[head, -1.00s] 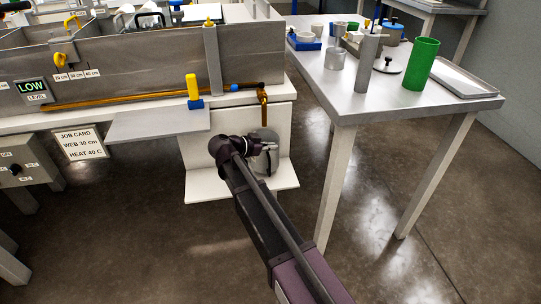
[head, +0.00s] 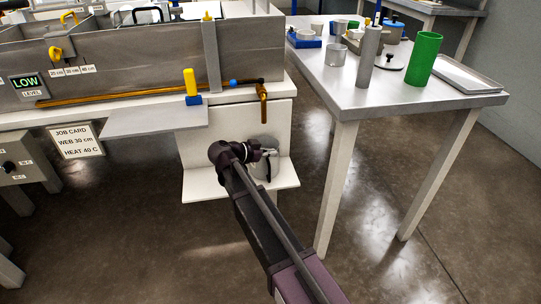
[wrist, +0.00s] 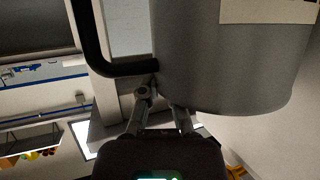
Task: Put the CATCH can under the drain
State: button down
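The grey CATCH can (head: 262,142) is below the brass drain (head: 263,98) at the tank's right end. It is mostly hidden behind my arm. It is upright over the white shelf (head: 215,188); I cannot tell if its base touches the shelf. In the wrist view the can (wrist: 225,60) fills the upper right, with a pale label at the top edge and a black handle (wrist: 120,68) on its left. My gripper (wrist: 162,100) is close to the can beside the handle's end. Its fingers are apart with nothing visible between them; it also shows in the head view (head: 268,152).
A metal table (head: 390,95) on the right holds a green cylinder (head: 424,60), a grey cylinder (head: 369,60), a tray (head: 465,80) and cups. A yellow-handled valve (head: 191,85) is on the tank's front, above a grey ledge (head: 155,120). Open floor lies in front.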

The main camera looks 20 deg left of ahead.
jog(key=shift+f, duration=0.15)
jog(key=c, duration=0.8)
grip_release()
jog(key=shift+r, duration=0.2)
jog(key=shift+s+a+r+p, duration=0.25)
jog(key=shift+s+a+p, duration=0.05)
jog(key=shift+s, duration=0.05)
jog(key=p+v, duration=0.4)
jog(key=v, duration=0.7)
jog(key=shift+d+f, duration=0.1)
jog(key=shift+f, duration=0.05)
